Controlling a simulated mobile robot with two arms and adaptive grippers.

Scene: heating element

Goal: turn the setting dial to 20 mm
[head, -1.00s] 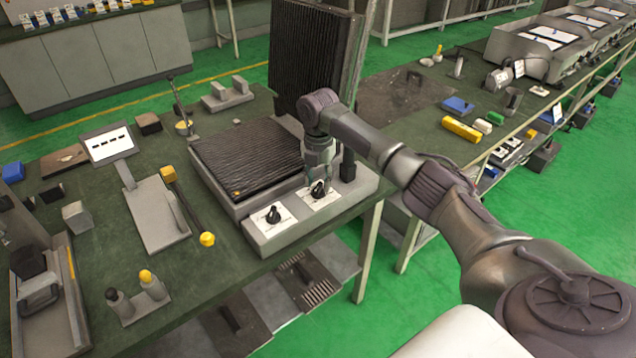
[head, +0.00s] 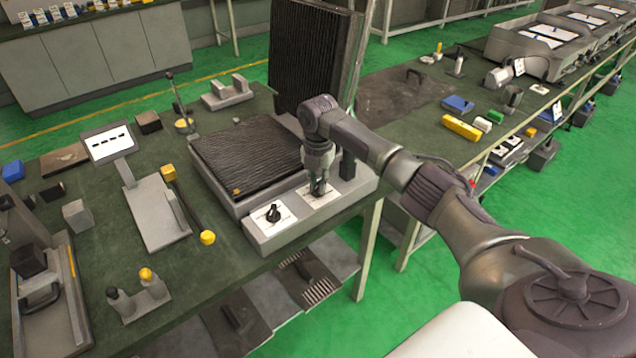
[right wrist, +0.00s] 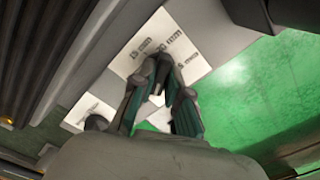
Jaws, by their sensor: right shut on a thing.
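The setting dial is a small black knob on a white plate (head: 331,197) on the front ledge of the grey heating unit (head: 262,241). My right gripper (head: 319,188) comes down on it from above and is shut on the dial. In the right wrist view the gripper (right wrist: 163,72) covers most of the knob. The plate (right wrist: 137,62) there carries printed millimetre marks, one reading about 15 mm and one about 20 mm. The dial's pointer is hidden, so I cannot tell its setting. My left gripper is not in view.
A second black dial (head: 273,213) sits on its own white plate to the left on the ledge. A black ribbed bed (head: 245,160) lies behind, with an upright ribbed panel (head: 312,55) at its back.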

